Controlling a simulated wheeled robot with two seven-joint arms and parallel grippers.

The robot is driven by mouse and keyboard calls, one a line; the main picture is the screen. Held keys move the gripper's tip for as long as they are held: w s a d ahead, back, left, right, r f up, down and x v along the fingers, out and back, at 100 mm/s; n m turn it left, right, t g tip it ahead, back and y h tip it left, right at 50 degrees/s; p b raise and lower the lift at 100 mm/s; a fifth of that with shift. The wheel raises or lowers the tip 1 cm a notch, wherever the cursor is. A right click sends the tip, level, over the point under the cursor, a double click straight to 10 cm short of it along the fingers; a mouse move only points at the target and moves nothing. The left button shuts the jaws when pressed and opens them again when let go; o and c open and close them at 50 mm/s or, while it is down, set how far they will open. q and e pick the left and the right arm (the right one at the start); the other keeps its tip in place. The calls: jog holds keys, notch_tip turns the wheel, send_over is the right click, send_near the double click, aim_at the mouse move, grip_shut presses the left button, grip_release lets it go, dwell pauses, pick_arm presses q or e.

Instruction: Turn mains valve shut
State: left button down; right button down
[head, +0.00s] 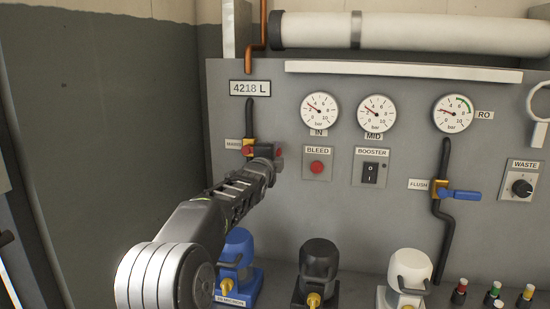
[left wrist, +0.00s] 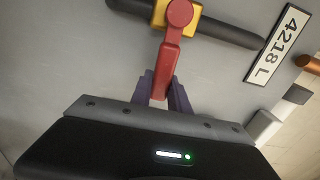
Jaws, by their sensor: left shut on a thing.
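The mains valve has a yellow body (head: 247,143) on a dark vertical pipe (head: 250,119), next to the MAINS label on the grey panel. In the left wrist view its red lever (left wrist: 170,55) runs from the yellow body (left wrist: 160,17) roughly at right angles to the pipe (left wrist: 228,35). My left gripper (head: 265,151) is shut on the lever's outer part, with its fingers (left wrist: 162,90) on both sides. In the head view the gripper hides most of the lever, and red shows on both sides of it. My right gripper is not in view.
A 4218 L plate (head: 250,88) sits above the valve. The red BLEED button (head: 317,167) and BOOSTER switch (head: 370,172) are to the right. The blue FLUSH lever (head: 460,194) is farther right. Blue (head: 238,252), black (head: 318,262) and white (head: 408,272) hose units stand below.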

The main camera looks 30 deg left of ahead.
pick_arm(q)
jog(key=shift+f, duration=0.25)
jog(key=c, duration=1.2)
grip_release()
jog(key=shift+c, duration=0.2)
jog(key=shift+s, duration=0.1)
jog(key=b+v, duration=0.2)
jog(key=v, duration=0.5)
jog(key=shift+s, duration=0.3)
jog(key=shift+d, duration=0.1)
